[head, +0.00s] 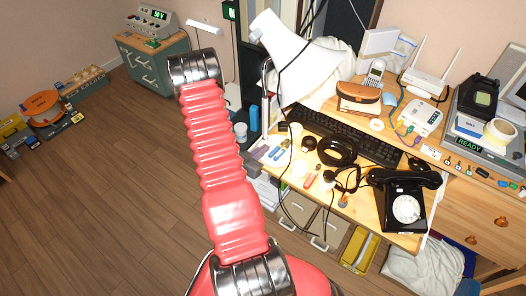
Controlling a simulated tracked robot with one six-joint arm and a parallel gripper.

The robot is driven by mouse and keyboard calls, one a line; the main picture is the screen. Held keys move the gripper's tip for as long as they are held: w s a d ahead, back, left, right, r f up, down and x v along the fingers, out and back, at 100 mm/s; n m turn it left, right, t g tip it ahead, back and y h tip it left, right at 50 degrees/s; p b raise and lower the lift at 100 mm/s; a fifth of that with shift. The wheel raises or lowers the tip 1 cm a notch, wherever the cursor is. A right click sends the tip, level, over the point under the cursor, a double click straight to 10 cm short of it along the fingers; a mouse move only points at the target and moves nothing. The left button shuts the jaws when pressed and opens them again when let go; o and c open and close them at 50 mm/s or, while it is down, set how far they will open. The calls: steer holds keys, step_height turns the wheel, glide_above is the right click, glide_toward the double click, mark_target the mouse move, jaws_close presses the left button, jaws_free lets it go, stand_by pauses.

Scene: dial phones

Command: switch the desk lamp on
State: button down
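The desk lamp has a large white cone shade (298,62) and hangs over the back left of the wooden desk (398,238) in the head view. The shade faces down and to the right, and a dark cord runs past it. I cannot tell whether the lamp is lit, and no switch on it can be made out. My red ribbed arm rises from the bottom middle toward the upper left, left of the lamp and apart from it in the picture. My gripper's fingers do not show.
The desk holds a black dial phone (406,207), a black keyboard (345,135), a coiled black cable (337,151), a brown pouch (358,98) and a white router (424,82). A grey-green cabinet (152,68) stands at the back left. The wooden floor at left is mostly clear.

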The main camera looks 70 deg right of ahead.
steer(key=shift+a+f, duration=0.15)
steer(key=shift+a, duration=0.05)
steer(key=shift+d+r, duration=0.1)
steer(key=shift+r, duration=0.7)
steer(key=shift+r, duration=0.1)
steer(key=shift+d+r, duration=0.15)
steer(key=shift+r, duration=0.7)
steer(key=shift+d+r, duration=0.15)
steer(key=shift+r, duration=0.7)
steer(key=shift+w+a+r, duration=0.1)
steer(key=shift+a+r, duration=0.1)
steer(key=shift+r, duration=0.1)
steer(key=v, duration=0.9)
steer(key=shift+r, duration=0.4)
steer(key=shift+a, duration=0.1)
